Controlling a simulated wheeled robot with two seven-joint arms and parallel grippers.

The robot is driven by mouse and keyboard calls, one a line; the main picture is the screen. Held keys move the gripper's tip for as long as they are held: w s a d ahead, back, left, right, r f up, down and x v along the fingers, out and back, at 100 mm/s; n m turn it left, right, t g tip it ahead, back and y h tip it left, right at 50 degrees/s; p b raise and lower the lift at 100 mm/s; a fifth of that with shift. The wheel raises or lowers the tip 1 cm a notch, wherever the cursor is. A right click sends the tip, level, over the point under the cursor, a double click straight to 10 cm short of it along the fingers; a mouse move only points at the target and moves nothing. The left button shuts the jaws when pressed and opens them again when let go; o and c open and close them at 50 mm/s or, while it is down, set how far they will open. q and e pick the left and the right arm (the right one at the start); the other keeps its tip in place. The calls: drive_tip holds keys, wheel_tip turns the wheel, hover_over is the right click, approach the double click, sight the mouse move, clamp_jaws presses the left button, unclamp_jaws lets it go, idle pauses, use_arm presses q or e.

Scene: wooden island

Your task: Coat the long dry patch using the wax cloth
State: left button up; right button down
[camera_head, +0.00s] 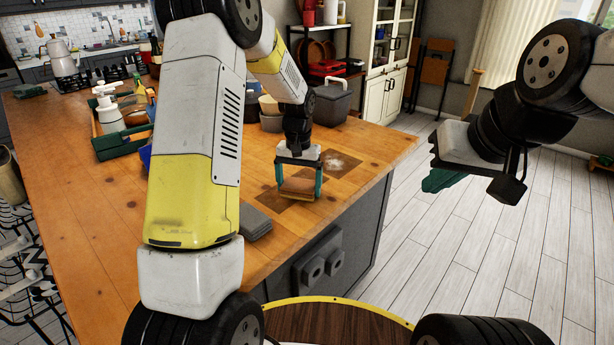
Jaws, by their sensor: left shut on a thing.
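My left gripper (299,184) points down over the wooden island top (200,80). Its teal fingers are shut on a tan-orange block-like thing, likely the wax cloth (298,187), which is at or just above the wood; contact is hard to tell. Darker patches show on the wood around it: one (268,193) partly hidden by the gripper, another (348,166) just to the right with a whitish smudge (337,161). I cannot tell which is the long dry patch. My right gripper (443,180) hangs over the floor right of the island; its finger gap is not clear.
A grey folded stack (255,222) lies near the island's front edge. Grey containers (332,102) stand behind the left gripper. A green tray (122,147) with bottles stands at the left, partly behind my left arm. The floor (480,225) at the right is clear.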

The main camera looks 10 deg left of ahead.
use_arm(q)
drive_tip(key=shift+w+a, duration=0.65)
drive_tip(key=shift+a, duration=0.35)
drive_tip(key=shift+w+a, duration=0.65)
drive_tip(key=shift+a, duration=0.3)
drive_tip(key=shift+w+a, duration=0.65)
drive_tip(key=shift+a, duration=0.35)
drive_tip(key=shift+w+d, duration=0.1)
drive_tip(key=shift+w, duration=0.05)
drive_tip(key=shift+w+d, duration=0.6)
drive_tip(key=shift+w, duration=0.25)
drive_tip(key=shift+s+d, duration=0.7)
drive_tip(key=shift+d, duration=0.35)
drive_tip(key=shift+s+d, duration=0.7)
drive_tip(key=shift+d, duration=0.35)
drive_tip(key=shift+s+d, duration=0.7)
drive_tip(key=shift+d, duration=0.35)
